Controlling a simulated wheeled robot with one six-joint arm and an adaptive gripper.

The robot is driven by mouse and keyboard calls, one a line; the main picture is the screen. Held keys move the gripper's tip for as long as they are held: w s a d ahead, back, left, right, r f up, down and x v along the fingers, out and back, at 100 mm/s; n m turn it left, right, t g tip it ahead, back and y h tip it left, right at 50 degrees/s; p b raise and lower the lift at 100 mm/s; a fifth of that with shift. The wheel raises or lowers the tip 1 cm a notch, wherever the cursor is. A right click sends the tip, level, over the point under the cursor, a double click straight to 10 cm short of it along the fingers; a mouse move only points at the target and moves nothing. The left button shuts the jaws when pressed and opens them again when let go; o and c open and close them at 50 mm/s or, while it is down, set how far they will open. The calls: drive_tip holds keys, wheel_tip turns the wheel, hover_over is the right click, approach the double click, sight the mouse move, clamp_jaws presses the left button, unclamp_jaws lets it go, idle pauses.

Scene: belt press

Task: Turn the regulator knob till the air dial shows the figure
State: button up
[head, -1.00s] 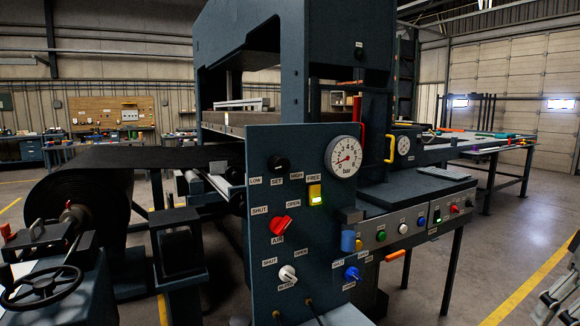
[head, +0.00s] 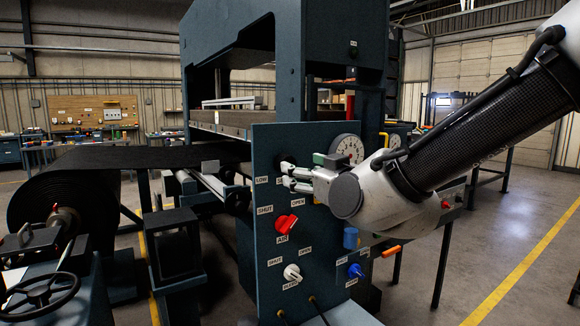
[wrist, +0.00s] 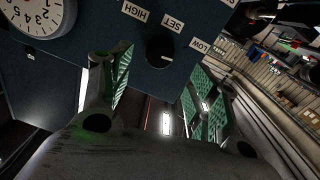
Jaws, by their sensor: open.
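The black round regulator knob (wrist: 160,47) is on the dark blue panel, by labels LOW, SET and HIGH. In the wrist view it lies between and just beyond my fingertips, with no contact seen. My gripper (head: 285,174) is open in front of the panel, its green-padded fingers (wrist: 160,76) apart with nothing between the pads.
Below the knob on the panel are a red AIR knob (head: 287,224), a white knob (head: 292,272) and a blue knob (head: 356,271). A large black belt roll (head: 45,200) stands at left.

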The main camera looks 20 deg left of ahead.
sight(282, 157)
drive_tip(key=x, duration=0.6)
drive_tip(key=shift+w, duration=0.15)
drive_tip(key=shift+a+f, duration=0.1)
drive_tip(key=shift+a, duration=0.05)
drive_tip(key=c, duration=1)
